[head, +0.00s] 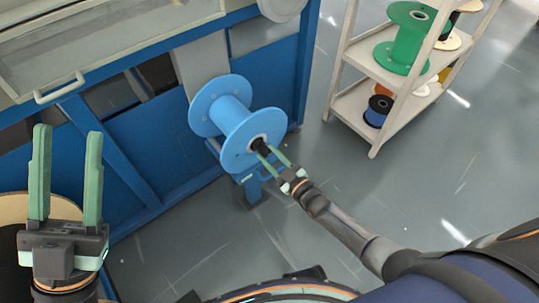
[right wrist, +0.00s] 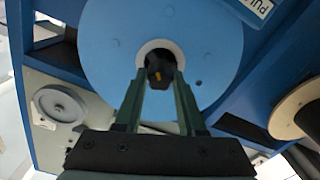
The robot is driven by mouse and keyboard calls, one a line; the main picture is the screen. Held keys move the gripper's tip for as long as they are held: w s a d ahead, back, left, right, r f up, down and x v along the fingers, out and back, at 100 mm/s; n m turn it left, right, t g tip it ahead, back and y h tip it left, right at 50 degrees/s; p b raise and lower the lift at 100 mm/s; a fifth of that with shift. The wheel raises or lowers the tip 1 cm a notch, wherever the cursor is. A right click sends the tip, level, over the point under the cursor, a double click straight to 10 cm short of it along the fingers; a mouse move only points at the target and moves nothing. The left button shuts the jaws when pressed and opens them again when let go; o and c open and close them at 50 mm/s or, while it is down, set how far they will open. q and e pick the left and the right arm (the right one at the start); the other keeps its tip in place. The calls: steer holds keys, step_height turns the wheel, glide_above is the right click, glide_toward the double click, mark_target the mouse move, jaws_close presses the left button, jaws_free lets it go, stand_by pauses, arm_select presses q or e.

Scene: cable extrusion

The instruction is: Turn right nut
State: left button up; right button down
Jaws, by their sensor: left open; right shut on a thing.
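A light blue spool (head: 239,120) is mounted at the blue machine. A black nut (head: 259,144) sits at the centre of its near flange. My right gripper (head: 269,155) reaches the flange centre and is shut on this nut. In the right wrist view, the dark nut (right wrist: 159,66) with a small yellow mark lies between the green fingertips, in the flange's pale centre hole. The blue flange (right wrist: 110,45) fills the upper middle of that view. My left gripper (head: 66,180) is open and empty at the far left, well apart from the spool.
The blue machine frame (head: 150,150) stands behind and left of the spool. A white shelf (head: 380,65) at the upper right carries a green spool (head: 405,45) and a small blue-and-black spool (head: 378,110). Grey floor (head: 440,170) is clear right of my right arm.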

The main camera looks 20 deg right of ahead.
steer(key=m, duration=0.4)
steer(key=shift+m, duration=0.3)
steer(key=m, duration=0.4)
steer(key=shift+m+b, duration=0.3)
steer(key=m, duration=0.4)
steer(key=shift+f+m+b, duration=0.1)
steer(key=shift+m+b, duration=0.2)
steer(key=shift+b, duration=0.05)
steer(key=m+b, duration=0.1)
steer(key=m, duration=0.3)
steer(key=m+b, duration=0.1)
steer(key=m, duration=0.3)
steer(key=m+b, duration=0.1)
steer(key=m, duration=0.1)
steer(key=shift+m, duration=0.4)
steer(key=m+b, duration=0.2)
steer(key=m, duration=0.2)
steer(key=shift+b, duration=0.35)
arm_select(q)
step_height(320, 180, down, 9)
steer(key=d+b, duration=0.1)
steer(key=shift+w+n, duration=0.25)
steer(key=shift+n, duration=0.05)
arm_select(e)
steer(key=shift+m, duration=1.6)
